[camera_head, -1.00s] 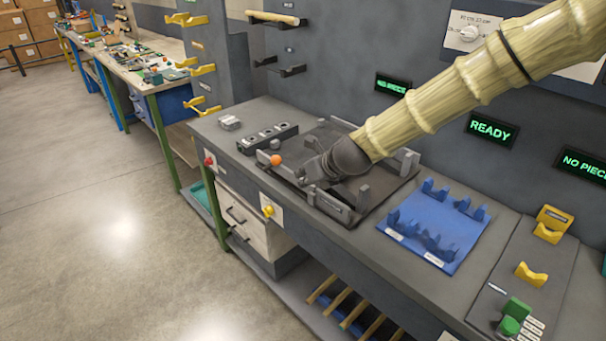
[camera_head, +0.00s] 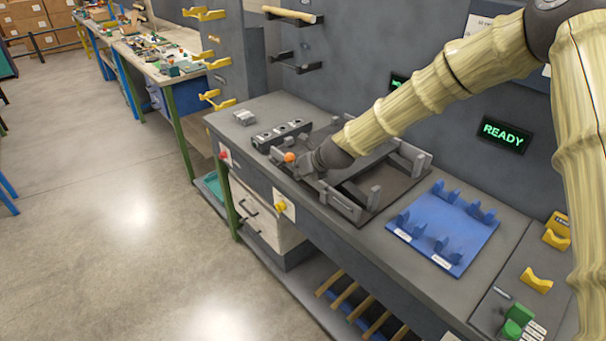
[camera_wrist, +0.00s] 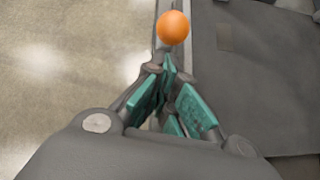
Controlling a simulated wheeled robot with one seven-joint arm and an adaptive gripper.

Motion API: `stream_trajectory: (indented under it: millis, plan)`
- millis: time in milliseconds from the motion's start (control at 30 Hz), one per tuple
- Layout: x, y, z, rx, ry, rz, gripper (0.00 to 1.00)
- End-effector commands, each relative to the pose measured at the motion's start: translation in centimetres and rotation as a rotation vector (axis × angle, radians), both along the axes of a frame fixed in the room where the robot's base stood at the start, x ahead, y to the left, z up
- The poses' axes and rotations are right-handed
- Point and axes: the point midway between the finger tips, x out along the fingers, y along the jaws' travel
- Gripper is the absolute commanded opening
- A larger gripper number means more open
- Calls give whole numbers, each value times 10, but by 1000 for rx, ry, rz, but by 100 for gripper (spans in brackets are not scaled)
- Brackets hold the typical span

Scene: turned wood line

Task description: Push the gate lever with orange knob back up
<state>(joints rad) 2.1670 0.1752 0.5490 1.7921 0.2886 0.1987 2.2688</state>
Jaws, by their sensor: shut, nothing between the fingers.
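The gate lever's orange knob (camera_head: 290,157) shows at the left end of the dark fixture (camera_head: 392,203) on the grey bench. It also shows in the wrist view (camera_wrist: 172,27), just beyond my fingertips. My gripper (camera_head: 298,168) is low at the fixture's left end, right beside the knob. In the wrist view my gripper (camera_wrist: 170,75) has its teal-padded fingers together with nothing between them. I cannot tell whether the fingertips touch the lever. The lever's bar is mostly hidden by my gripper.
A blue rack (camera_head: 445,228) with upright cradles lies right of the fixture. A dark block with holes (camera_head: 282,134) stands behind the knob. Red (camera_head: 224,155) and yellow (camera_head: 281,206) buttons sit on the bench front. A green READY sign (camera_head: 505,133) is lit on the back panel.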

Motion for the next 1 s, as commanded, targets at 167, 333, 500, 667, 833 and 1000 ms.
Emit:
stream_trajectory:
  millis: [167,333,500,667,833,1000]
  plan:
    - [2,1,1,0,1,1,0]
    - [2,1,1,0,1,1,0]
    - [1,1,2,-4,4,0,0]
    - [-2,-3,7,-19,18,-5,0]
    - [-4,-7,7,-33,32,-10,0]
    - [-6,-9,9,-40,42,-14,0]
